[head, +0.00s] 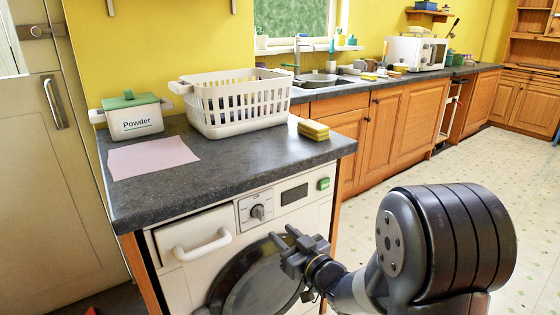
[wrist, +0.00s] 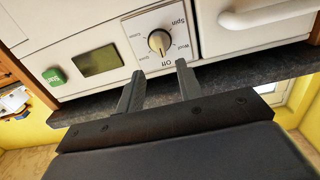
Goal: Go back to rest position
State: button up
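My gripper (head: 283,243) is in front of the washing machine (head: 221,220), just below its control panel, with the fingers apart and nothing between them. In the wrist view my gripper's two fingers (wrist: 158,88) are spread below the selector dial (wrist: 160,42), which shows upside down with its panel. The dial (head: 258,212) also shows in the head view, just above and left of the fingers. I cannot tell whether the fingers touch the machine. The round dark door (head: 255,285) is partly hidden behind my gripper.
The grey worktop (head: 235,160) overhangs the machine. On it are a white basket (head: 240,105), a powder box (head: 135,118), a pink sheet (head: 150,157) and sponges (head: 313,130). A green button (head: 324,184) and drawer handle (head: 203,245) are nearby. Open floor (head: 440,160) lies to the right.

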aim_at(263, 216)
jog(key=x, duration=0.8)
jog(key=shift+w+a+b, duration=0.25)
jog(key=shift+b, duration=0.1)
jog(key=shift+s+d+n, duration=0.1)
jog(key=shift+s+n, duration=0.05)
jog(key=shift+n, duration=0.25)
